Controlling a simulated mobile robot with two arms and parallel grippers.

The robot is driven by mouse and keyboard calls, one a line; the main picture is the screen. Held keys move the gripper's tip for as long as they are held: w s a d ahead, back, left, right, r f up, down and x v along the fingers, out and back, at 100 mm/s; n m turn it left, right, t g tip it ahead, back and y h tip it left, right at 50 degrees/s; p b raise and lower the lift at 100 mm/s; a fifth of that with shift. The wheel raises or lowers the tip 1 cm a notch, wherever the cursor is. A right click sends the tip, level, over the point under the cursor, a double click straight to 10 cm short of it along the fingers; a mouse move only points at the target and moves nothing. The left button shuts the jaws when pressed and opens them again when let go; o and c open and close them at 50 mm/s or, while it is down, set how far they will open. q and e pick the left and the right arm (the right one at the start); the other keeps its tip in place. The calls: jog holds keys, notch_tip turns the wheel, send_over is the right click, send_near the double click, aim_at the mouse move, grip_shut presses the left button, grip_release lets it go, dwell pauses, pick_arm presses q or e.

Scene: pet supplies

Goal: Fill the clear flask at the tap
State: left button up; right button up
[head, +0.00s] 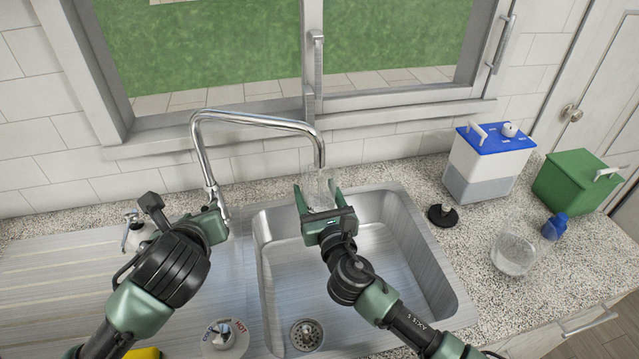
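The clear flask (320,186) is between the fingers of my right gripper (319,198), directly under the spout end of the metal tap (257,119). The flask is see-through, so I cannot tell whether water is in it or running into it. My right gripper is over the back of the steel sink (420,262). My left gripper (219,208) is at the foot of the tap, beside its upright lever. Its fingertips overlap the lever, and I cannot tell whether they grip it.
A blue-lidded white container (490,165), a green box (577,182), a small blue bottle (554,227), a clear bowl (513,254) and a black object (442,214) stand on the right counter. A round HOT/COLD dial (225,338) is at the front. The window is behind the tap.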

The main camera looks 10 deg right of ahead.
jog(key=s, duration=0.7)
jog(key=shift+s+d, duration=0.15)
jog(key=shift+d, duration=0.1)
